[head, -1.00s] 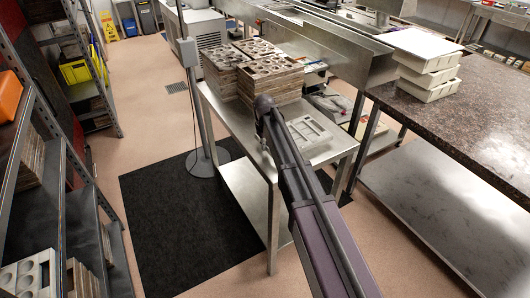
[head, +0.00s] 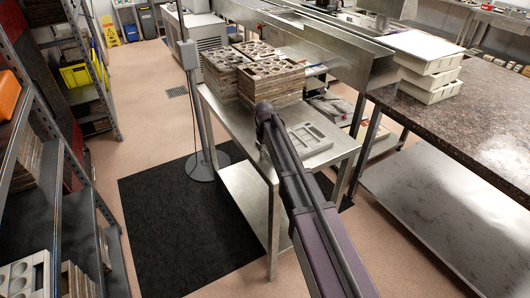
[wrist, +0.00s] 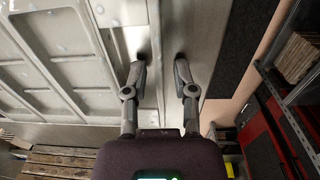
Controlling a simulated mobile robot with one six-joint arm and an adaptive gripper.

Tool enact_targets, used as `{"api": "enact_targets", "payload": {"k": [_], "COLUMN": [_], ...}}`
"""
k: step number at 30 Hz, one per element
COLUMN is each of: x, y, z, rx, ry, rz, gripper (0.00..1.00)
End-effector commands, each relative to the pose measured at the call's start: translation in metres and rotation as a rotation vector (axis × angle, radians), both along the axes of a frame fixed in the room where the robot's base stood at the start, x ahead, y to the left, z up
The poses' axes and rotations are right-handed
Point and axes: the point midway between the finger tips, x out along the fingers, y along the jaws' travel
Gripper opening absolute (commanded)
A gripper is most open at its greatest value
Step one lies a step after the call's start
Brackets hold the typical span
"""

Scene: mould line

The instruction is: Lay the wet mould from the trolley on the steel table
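A pale grey mould (head: 312,138) with rectangular recesses lies on the right part of the steel table (head: 228,112), near its front edge. It fills the left of the wrist view (wrist: 75,65), seen close from above. My gripper (wrist: 160,62) is at the mould's right rim in the wrist view. Its two fingers are spread, with a clear gap between the tips. The left finger is close to the rim; whether it touches cannot be told. In the head view my arm hides the fingers. I cannot tell which thing is the trolley.
Brown slatted mould stacks (head: 270,85) stand behind the pale mould on the same table. White trays (head: 428,72) are stacked on the dark stone counter (head: 470,115) at right. Shelving (head: 75,205) stands at left. A grey pole (head: 190,90) stands beside the table.

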Motion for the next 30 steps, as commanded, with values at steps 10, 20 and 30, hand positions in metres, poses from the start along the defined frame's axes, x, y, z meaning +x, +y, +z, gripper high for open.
{"api": "enact_targets", "payload": {"k": [10,20,30], "x": [0.000,0.000,0.000], "y": [0.000,0.000,0.000], "z": [0.000,0.011,0.038], "rx": [0.000,0.000,0.000], "ry": [0.000,0.000,0.000], "rz": [0.000,-0.001,-0.001], "gripper": [0.44,0.44,0.44]}}
